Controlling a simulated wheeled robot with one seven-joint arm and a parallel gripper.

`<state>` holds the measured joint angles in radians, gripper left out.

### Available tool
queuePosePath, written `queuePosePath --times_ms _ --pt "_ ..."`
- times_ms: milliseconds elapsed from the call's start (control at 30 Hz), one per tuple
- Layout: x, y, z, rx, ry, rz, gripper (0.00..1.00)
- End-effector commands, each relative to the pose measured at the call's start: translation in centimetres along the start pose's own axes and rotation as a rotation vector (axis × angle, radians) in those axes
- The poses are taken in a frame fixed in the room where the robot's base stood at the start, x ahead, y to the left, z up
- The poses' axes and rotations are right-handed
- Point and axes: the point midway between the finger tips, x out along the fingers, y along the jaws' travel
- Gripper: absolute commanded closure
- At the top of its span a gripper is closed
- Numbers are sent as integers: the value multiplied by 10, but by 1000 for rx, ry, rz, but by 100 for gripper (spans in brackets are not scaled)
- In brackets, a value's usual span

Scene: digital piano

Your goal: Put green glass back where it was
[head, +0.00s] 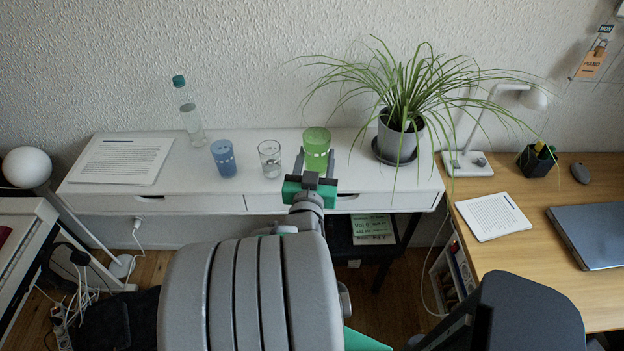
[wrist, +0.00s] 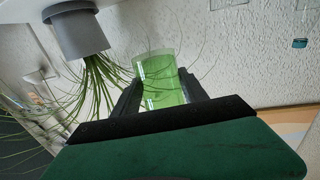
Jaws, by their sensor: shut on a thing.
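The green glass (head: 316,139) is between the fingers of my gripper (head: 318,163), which is shut on it. In the head view it appears over the white desk (head: 265,192), to the right of the clear glass (head: 270,160) and the blue glass (head: 223,158). The wrist view, which is upside down, shows the green glass (wrist: 160,75) between the two dark fingers, with wall behind it. It looks larger than the other glasses and seems held above the desk top; the exact gap is hard to tell.
A potted plant (head: 398,140) stands close to the right, its leaves spreading around the green glass. A bottle (head: 189,112) stands behind the blue glass. A wooden desk (head: 520,255) with a lamp (head: 468,162) is at right.

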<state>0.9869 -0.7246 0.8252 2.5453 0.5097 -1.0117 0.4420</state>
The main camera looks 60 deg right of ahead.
Motion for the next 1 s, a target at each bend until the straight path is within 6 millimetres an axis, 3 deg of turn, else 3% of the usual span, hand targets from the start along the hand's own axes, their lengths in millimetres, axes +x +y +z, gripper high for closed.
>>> queuePosePath --times_ms 33,100,200,333,567,700,900,1000 --pt "-2 16 5 0 4 39 100" --pt "-4 29 7 0 6 70 100" --pt "-1 33 14 0 6 86 100" --pt "16 25 30 0 7 83 100" --pt "77 -3 58 -1 5 81 100" --pt "102 -13 89 -1 3 82 100" --pt "119 -20 102 -1 6 82 100" --pt "125 -24 118 -1 4 82 100"
